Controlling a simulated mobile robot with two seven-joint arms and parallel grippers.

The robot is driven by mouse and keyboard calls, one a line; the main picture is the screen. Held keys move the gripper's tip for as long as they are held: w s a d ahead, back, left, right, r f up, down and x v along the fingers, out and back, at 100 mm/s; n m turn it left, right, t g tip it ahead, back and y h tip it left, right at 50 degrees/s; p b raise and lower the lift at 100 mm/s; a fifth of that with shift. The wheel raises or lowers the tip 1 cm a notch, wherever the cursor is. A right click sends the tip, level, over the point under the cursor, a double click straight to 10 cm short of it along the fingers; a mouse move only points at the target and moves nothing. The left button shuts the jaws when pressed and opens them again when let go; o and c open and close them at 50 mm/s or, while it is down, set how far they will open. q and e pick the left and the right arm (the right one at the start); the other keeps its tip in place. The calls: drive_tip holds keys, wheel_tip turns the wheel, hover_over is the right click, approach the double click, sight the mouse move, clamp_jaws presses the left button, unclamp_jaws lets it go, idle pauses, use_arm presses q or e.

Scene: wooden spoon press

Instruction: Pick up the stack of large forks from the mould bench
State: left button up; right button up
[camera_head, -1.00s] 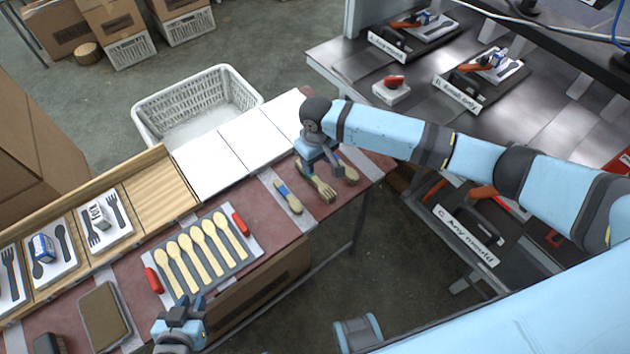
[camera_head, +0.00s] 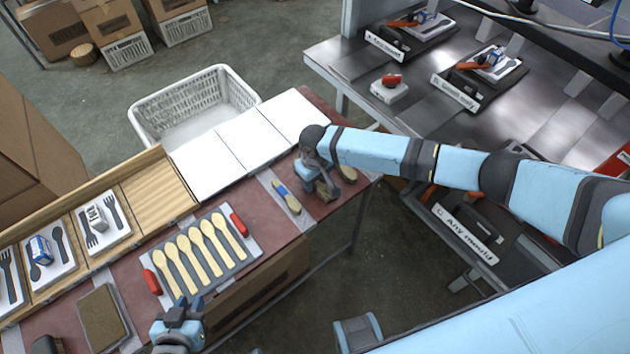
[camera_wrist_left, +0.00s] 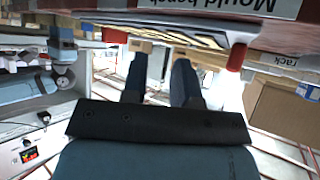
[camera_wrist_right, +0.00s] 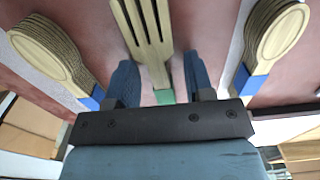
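The stack of large wooden forks (camera_wrist_right: 150,40) lies on the mould bench (camera_head: 262,218). A green band (camera_wrist_right: 164,97) wraps its handle. In the right wrist view my right gripper (camera_wrist_right: 160,75) is open, one finger on each side of the fork handle, with gaps visible beside it. In the head view this gripper (camera_head: 325,188) hides most of the forks. My left gripper (camera_head: 182,308) is away from the forks, by the front edge of the bench near the spoon mould. Its fingers (camera_wrist_left: 160,75) are apart with nothing between them.
Blue-banded wooden stacks lie on both sides of the forks, one at left (camera_wrist_right: 45,48) and one at right (camera_wrist_right: 270,45). The spoon mould (camera_head: 212,275) with red handles sits further left. White panels (camera_head: 250,140) and a white crate (camera_head: 195,100) are behind.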

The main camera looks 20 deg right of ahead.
clamp_jaws()
